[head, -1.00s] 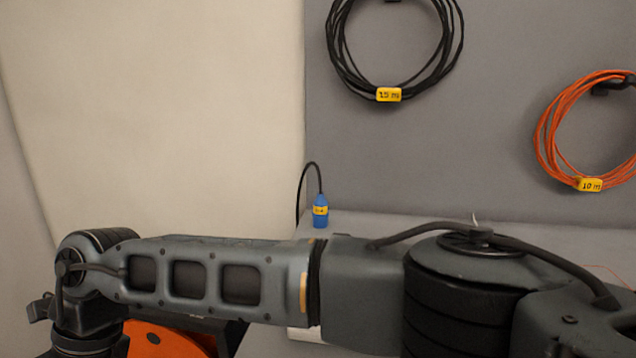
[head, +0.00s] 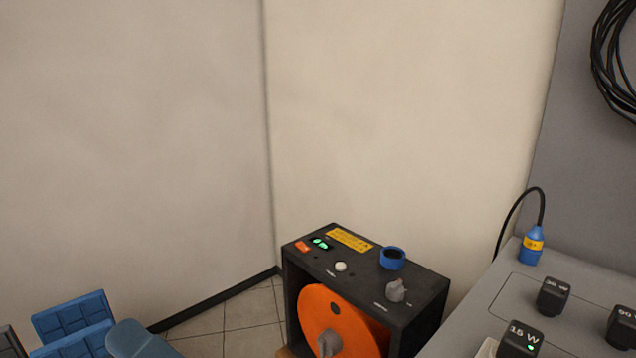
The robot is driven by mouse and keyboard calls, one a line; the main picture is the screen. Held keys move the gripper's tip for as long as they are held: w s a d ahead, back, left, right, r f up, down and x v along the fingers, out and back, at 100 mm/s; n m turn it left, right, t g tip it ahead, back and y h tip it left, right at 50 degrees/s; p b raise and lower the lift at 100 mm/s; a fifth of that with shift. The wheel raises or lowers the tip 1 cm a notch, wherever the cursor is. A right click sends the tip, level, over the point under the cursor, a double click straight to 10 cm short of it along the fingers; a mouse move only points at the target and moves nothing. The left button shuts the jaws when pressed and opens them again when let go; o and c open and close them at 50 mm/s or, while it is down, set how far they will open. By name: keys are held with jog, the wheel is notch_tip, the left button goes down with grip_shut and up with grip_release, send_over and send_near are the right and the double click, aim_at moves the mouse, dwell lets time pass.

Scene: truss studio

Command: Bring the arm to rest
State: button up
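My arm and my gripper do not show in the head view now. Whether the gripper is open or shut is not visible. Blue ribbed blocks (head: 70,318) and a rounded blue-grey piece (head: 138,340) are cut off at the bottom left corner; I cannot tell what they belong to.
A black cable-reel box (head: 420,292) with an orange drum (head: 335,312) stands in the corner. Tiled floor (head: 240,310) shows left of the box.

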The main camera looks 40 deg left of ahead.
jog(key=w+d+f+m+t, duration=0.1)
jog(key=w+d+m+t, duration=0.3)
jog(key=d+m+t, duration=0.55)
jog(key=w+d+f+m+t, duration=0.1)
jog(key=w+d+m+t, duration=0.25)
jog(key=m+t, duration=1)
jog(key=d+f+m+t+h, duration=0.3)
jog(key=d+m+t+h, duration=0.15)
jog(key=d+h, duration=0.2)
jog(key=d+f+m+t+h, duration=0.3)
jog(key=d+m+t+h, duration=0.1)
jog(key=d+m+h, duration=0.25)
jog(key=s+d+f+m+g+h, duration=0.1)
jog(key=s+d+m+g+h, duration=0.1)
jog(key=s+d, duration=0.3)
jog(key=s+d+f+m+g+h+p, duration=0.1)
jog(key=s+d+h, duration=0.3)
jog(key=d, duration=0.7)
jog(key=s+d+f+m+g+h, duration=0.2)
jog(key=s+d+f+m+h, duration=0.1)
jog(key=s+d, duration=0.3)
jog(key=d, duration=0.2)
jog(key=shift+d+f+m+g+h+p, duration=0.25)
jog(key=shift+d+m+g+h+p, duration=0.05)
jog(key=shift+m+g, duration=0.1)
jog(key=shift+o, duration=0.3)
